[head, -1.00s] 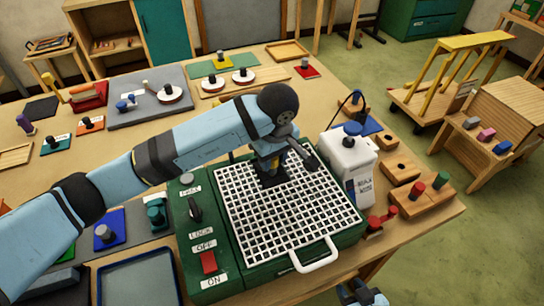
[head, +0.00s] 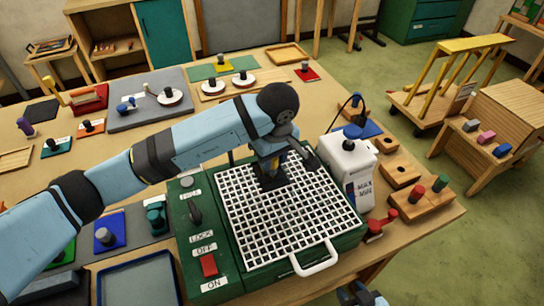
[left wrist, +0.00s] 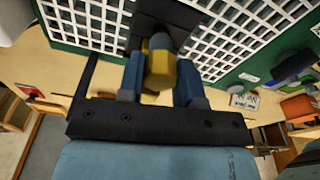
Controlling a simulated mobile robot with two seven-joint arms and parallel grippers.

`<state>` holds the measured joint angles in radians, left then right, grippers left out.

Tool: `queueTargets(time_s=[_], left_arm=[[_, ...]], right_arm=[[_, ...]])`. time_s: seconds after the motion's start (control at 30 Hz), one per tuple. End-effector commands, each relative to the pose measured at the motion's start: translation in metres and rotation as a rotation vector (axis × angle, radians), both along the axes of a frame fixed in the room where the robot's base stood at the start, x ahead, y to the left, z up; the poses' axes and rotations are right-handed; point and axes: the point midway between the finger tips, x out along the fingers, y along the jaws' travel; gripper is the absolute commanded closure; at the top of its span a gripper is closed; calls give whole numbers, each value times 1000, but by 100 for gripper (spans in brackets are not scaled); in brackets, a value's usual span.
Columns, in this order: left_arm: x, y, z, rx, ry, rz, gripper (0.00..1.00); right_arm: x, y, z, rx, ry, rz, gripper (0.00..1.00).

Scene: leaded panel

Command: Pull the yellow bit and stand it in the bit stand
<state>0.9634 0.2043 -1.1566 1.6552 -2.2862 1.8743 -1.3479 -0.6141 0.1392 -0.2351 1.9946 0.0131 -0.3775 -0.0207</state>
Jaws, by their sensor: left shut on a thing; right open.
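My left gripper (head: 272,163) reaches over the white grid of the green machine. It is shut on the yellow bit (left wrist: 160,68), which shows between its two blue fingers in the left wrist view. The bit stands at a dark square in the grid; whether its lower end is still seated there is hidden. A wooden block (head: 425,205), which looks like the bit stand, holds a red bit (head: 417,192) and a green bit (head: 440,183) at the table's right edge. My right gripper (head: 361,294) is open and empty at the bottom edge, partly cut off.
The green machine has a red switch (head: 209,265), a black knob (head: 195,211) and a white front handle (head: 314,259). A white bottle (head: 347,160) stands between the grid and wooden blocks with holes (head: 400,173). A red part (head: 380,222) lies in front of the stand.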

Motion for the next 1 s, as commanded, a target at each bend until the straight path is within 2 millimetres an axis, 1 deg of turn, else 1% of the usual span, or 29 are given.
queueTargets(time_s=[0.23,0.6,0.87,0.9,0.97,1.0], left_arm=[[0,0,2,-1,-1,0,94],[0,0,16,1,-1,-1,94],[0,0,17,0,0,0,94],[0,0,17,0,0,0,72],[0,0,17,0,0,0,86],[0,0,17,0,0,0,90]], right_arm=[[0,0,0,0,1,0,60],[0,0,2,-1,2,-1,60],[0,0,2,-1,2,-1,60],[0,0,2,-1,2,-1,60],[0,0,2,-1,2,-1,60],[0,0,2,-1,2,-1,60]])
